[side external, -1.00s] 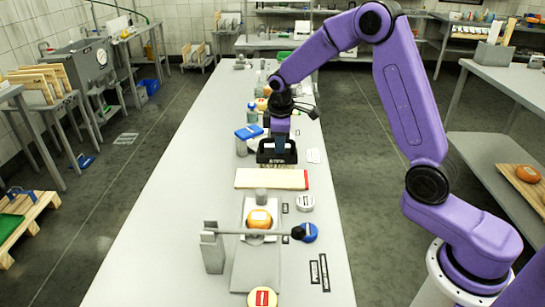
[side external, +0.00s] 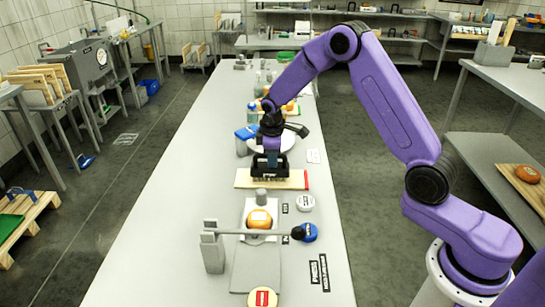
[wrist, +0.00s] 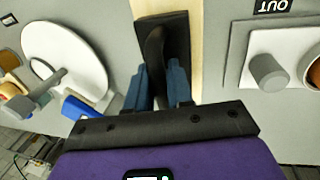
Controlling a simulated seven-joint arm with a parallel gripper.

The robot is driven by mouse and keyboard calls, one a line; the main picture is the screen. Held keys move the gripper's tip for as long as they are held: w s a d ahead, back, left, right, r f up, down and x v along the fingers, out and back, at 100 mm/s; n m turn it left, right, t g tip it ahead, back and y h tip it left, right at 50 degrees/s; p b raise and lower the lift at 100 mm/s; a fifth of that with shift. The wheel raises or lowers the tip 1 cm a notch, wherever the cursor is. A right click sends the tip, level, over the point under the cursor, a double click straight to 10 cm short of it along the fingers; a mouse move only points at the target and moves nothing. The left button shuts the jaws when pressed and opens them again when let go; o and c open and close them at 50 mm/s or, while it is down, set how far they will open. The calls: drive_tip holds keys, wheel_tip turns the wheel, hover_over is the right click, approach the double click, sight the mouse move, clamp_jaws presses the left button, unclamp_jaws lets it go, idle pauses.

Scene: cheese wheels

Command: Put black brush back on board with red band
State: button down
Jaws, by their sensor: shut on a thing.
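The black brush (side external: 270,168) is in my gripper (side external: 271,157), upright with bristles down. In the wrist view my blue fingers (wrist: 158,92) are shut around the dark handle of the brush (wrist: 178,42). The pale board with the red band (side external: 243,179) lies flat on the long table, its red band (side external: 306,180) at the right end. The brush is over the middle of the board; I cannot tell whether the bristles touch it. The wrist view shows part of the board (wrist: 196,50) beneath the brush, but not the red band.
A press with a lever (side external: 250,232) and an orange cheese wheel (side external: 259,219) stand nearer the camera. A white disc (side external: 283,142) and a blue-topped container (side external: 248,132) are behind my gripper. The table's left side is clear.

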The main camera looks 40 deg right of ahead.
sight(272, 171)
drive_tip(key=shift+f, duration=0.1)
drive_tip(key=c, duration=1)
unclamp_jaws()
wheel_tip(272, 171, up, 12)
drive_tip(key=s+a+f, duration=0.1)
drive_tip(key=s+a, duration=0.1)
drive_tip(key=s+a+r+n, duration=0.1)
drive_tip(key=s+a+r, duration=0.2)
drive_tip(key=s+a, duration=0.35)
drive_tip(key=s+d+f+n+g+y, duration=0.1)
drive_tip(key=s+d+n+y, duration=0.1)
drive_tip(key=s, duration=3)
drive_tip(key=shift+n, duration=0.3)
